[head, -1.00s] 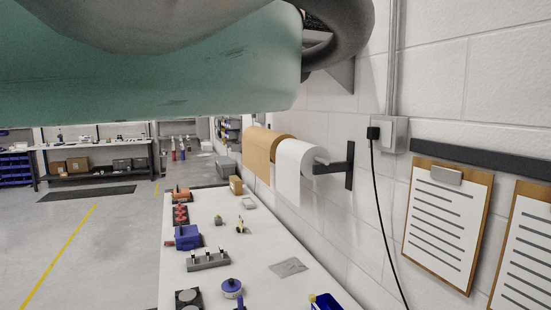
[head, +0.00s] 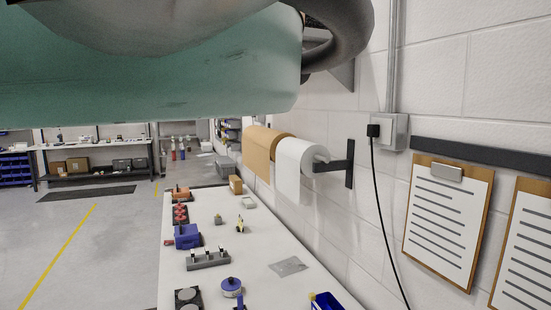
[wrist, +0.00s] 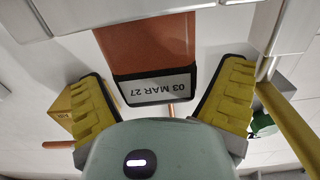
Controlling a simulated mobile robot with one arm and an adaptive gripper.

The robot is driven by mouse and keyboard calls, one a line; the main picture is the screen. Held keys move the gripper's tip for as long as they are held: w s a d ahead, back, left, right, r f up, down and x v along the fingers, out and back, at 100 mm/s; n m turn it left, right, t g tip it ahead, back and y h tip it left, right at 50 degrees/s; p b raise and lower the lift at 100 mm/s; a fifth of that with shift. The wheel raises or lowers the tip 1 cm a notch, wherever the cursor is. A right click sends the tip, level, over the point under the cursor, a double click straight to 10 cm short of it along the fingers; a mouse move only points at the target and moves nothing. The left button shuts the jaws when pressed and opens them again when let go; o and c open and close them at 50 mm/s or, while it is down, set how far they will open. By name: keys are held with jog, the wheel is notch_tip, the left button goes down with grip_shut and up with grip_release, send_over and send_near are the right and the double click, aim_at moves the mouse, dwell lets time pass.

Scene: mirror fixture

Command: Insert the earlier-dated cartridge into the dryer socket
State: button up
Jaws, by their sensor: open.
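In the wrist view an orange-brown block (wrist: 148,45), which looks like a cartridge, has a dark-edged white label (wrist: 158,87) reading "03 MAR 27" upside down. My gripper (wrist: 163,82) is open, with one ridged yellow finger pad on each side of the block. Gaps show between the pads and the label end, so it is not clamped. My gripper does not show in the head view. I cannot identify a second dated cartridge or the dryer socket in either view.
A white bench (head: 245,265) carries a blue device (head: 187,236), a grey block with upright pieces (head: 208,259) and a round blue-topped item (head: 231,287). Paper rolls (head: 300,170) and a clipboard (head: 447,225) are on the right wall. Open floor (head: 110,245) lies left.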

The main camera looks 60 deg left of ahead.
jog(key=v, duration=1.2)
jog(key=shift+r, duration=0.1)
dwell(0.4)
